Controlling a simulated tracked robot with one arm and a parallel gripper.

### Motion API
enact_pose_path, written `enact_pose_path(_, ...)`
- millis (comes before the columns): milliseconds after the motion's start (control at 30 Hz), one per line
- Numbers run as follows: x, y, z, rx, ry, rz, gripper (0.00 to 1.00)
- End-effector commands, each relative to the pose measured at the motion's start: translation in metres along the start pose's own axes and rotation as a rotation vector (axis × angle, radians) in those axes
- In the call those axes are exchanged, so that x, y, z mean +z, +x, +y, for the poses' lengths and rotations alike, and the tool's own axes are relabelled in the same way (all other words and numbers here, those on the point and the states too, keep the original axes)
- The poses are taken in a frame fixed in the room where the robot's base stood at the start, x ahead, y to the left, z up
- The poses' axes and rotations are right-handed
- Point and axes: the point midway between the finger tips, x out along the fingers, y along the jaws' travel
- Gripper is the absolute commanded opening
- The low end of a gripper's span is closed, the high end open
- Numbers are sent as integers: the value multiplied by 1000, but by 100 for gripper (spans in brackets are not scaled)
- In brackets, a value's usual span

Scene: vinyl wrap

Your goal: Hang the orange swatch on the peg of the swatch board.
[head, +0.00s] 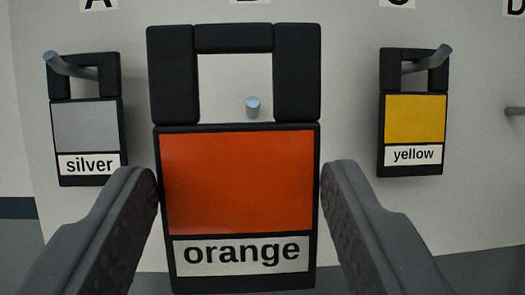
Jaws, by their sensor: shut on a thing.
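The orange swatch (237,183) is a dark-framed plate with an orange panel, a label reading "orange" and a square loop on top. My gripper (239,190) is shut on its two side edges and holds it upright, facing me. A bare peg (253,106) of the swatch board (350,60) shows end-on through the loop's opening, low and a little right of its middle. I cannot tell whether the peg tip reaches into the loop or stays behind it. The letter above this peg is mostly cut off at the top edge.
A silver swatch (86,125) hangs on a peg to the left, under letter A. A yellow swatch (415,118) hangs on a peg to the right. Another peg (515,111) shows at the right edge, under D. The white board between them is clear.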

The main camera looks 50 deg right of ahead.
Motion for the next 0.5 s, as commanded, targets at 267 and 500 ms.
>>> enact_pose_path(267, 7, 15, 8, 11, -5, 0, 28)
enact_pose_path(500, 14, 26, 8, 10, -5, -3, 28)
